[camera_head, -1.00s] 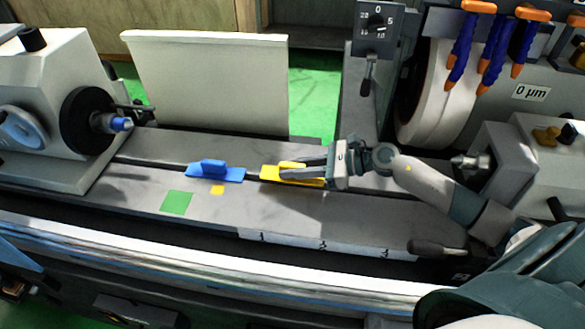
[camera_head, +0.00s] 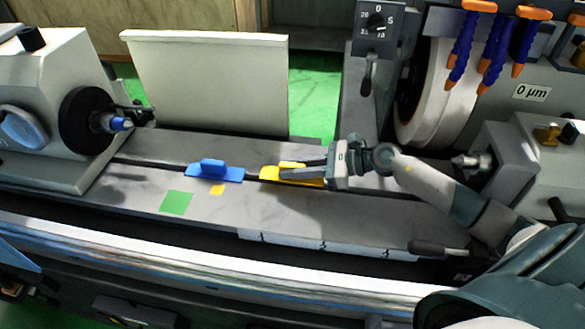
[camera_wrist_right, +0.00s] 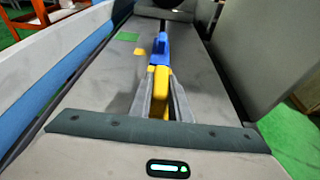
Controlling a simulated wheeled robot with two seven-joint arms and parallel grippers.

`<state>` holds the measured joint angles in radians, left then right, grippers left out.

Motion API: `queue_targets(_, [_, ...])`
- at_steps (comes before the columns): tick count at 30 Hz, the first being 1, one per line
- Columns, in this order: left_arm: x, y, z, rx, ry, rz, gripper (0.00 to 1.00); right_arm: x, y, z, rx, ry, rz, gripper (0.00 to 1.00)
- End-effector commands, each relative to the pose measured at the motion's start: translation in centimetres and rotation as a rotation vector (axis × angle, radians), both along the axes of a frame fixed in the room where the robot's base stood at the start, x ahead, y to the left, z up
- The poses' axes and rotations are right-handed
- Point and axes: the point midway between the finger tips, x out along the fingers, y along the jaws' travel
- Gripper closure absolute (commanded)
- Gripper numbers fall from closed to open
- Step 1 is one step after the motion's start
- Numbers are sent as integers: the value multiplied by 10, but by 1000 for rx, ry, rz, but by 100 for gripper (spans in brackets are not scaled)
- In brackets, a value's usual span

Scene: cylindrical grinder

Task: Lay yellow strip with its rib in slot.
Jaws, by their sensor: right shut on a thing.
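The yellow strip (camera_head: 270,173) lies on the machine table along the dark slot (camera_head: 258,178), to the right of the blue strip. Its rib is underneath and hidden, so I cannot tell how it sits in the slot. My right gripper (camera_head: 305,170) comes in from the right and is shut on the yellow strip's raised grip. In the right wrist view the yellow strip (camera_wrist_right: 159,82) stands between the two fingers (camera_wrist_right: 160,98), in line with the blue strip. My left gripper is not in view.
The blue strip (camera_head: 228,174) with its upright handle lies on the slot just left of the yellow one. A green square (camera_head: 176,202) and a small yellow square (camera_head: 217,190) mark the table in front. The headstock (camera_head: 50,110) stands left, the grinding wheel (camera_head: 425,95) behind right.

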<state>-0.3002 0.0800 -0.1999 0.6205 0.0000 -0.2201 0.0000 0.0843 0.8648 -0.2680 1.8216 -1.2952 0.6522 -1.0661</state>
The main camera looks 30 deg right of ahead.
Motion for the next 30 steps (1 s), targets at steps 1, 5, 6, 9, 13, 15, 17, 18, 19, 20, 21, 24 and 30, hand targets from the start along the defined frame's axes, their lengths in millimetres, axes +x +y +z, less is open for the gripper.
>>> queue_targets(1, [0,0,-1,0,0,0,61,0,0,0,-1,-1,0,100])
queue_targets(5, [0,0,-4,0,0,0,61,0,0,-1,-1,-1,0,100])
queue_targets(6, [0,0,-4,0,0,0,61,0,0,-1,-1,-1,0,100])
queue_targets(9, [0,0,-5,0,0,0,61,0,0,0,-1,-1,0,100])
queue_targets(13, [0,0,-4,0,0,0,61,0,0,0,-1,-1,0,100])
queue_targets(15, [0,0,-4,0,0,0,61,0,0,0,-1,-1,0,100])
queue_targets(17, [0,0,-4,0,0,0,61,0,0,0,-1,-1,0,100])
queue_targets(18, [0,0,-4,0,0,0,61,0,0,0,-1,-1,0,100])
queue_targets(19, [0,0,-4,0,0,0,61,0,0,0,-1,-1,0,100])
queue_targets(20, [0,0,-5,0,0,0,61,0,0,0,-1,-1,0,100])
queue_targets(21, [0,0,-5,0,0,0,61,0,0,-1,0,0,0,100])
queue_targets(24, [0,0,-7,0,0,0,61,0,0,-3,0,0,0,100])
queue_targets(30, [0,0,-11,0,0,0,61,0,0,-7,0,0,0,100])
